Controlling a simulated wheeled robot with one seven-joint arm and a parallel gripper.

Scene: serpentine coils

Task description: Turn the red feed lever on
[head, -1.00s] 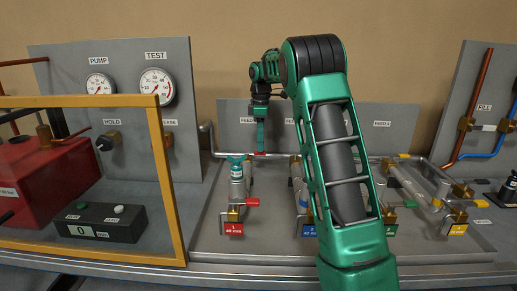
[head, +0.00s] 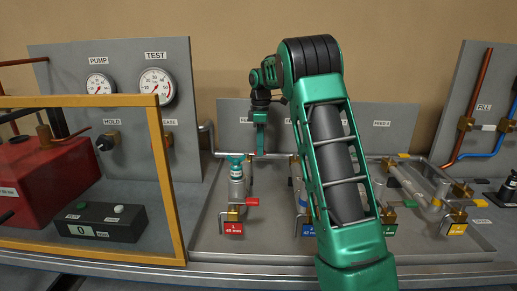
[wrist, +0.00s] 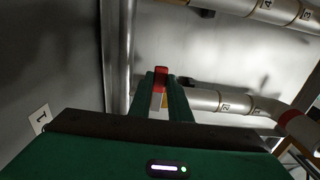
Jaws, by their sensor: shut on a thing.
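My gripper (wrist: 163,92) is shut on the red feed lever (wrist: 161,77), whose red end shows between the two green fingers in the wrist view. In the head view my gripper (head: 261,150) points down at the back pipe, behind coil 1 and in front of the grey feed panel (head: 395,115). The lever's red part cannot be made out there, and its exact angle to the pipe is unclear. A second red lever (head: 252,201) is low at the front of coil 1, apart from my gripper.
The teal-topped valve (head: 236,160) stands close in front of my gripper. Pipe coils with several coloured levers fill the tray to the right, partly hidden by my arm. A yellow frame (head: 160,185) and a red tank (head: 50,180) are at the left.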

